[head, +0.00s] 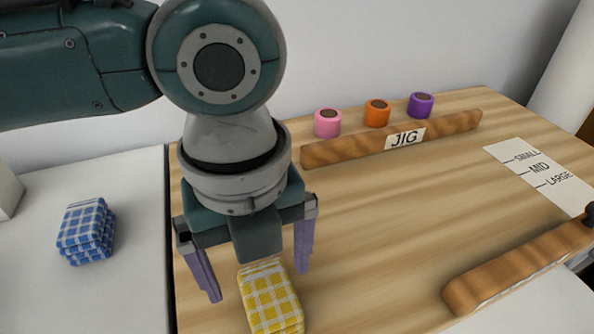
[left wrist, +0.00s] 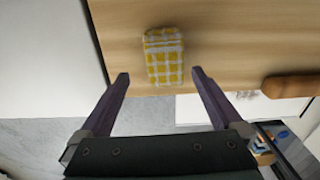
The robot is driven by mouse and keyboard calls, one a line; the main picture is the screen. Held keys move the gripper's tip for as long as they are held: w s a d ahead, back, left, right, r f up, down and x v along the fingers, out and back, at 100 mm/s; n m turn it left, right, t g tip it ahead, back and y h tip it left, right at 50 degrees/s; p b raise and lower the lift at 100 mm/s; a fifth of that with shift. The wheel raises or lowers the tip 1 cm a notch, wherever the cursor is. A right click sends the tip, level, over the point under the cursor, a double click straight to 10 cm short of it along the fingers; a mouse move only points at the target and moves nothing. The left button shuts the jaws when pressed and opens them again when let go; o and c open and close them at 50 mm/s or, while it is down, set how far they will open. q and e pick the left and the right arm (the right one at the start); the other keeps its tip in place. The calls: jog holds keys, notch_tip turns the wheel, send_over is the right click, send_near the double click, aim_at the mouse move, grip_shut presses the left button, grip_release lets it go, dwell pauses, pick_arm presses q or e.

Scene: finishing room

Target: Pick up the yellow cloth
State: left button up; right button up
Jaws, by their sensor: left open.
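The yellow cloth (head: 270,299) is a folded yellow-and-white checked bundle on the wooden board, near its left edge. In the left wrist view the yellow cloth (left wrist: 164,57) lies ahead of the fingertips, centred between them. My left gripper (head: 258,280) is open and empty, pointing down above the cloth, with one finger to each side of it in the head view. The left gripper (left wrist: 159,77) also shows open in the left wrist view. Its palm hides the cloth's far end in the head view. My right gripper is not in view.
A folded blue checked cloth (head: 86,231) lies on the white surface at left. A wooden bar marked JIG (head: 440,132) stands at the back, with pink (head: 328,123), orange (head: 377,113) and purple (head: 421,105) rolls behind it. A wooden piece (head: 520,262) lies at front right. The board's middle is clear.

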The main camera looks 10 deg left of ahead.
aim_at(268, 293)
pick_arm(q)
jog(key=shift+s+d+f, duration=0.1)
jog(key=shift+d+f, duration=0.05)
jog(key=shift+f, duration=0.4)
jog(key=shift+d+f, duration=0.15)
jog(key=shift+f, duration=0.4)
jog(key=f, duration=0.2)
jog(key=f+b, duration=0.1)
jog(key=f, duration=0.1)
jog(key=shift+w+d+f, duration=0.1)
jog(key=shift+w+f, duration=0.1)
jog(key=shift+f, duration=0.15)
jog(key=shift+f+b, duration=0.3)
jog(key=shift+f, duration=0.05)
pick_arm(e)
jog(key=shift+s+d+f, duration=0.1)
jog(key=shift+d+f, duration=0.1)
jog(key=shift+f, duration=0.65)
pick_arm(q)
jog(key=shift+c, duration=0.7)
jog(key=c, duration=1.2)
jog(key=shift+r, duration=0.15)
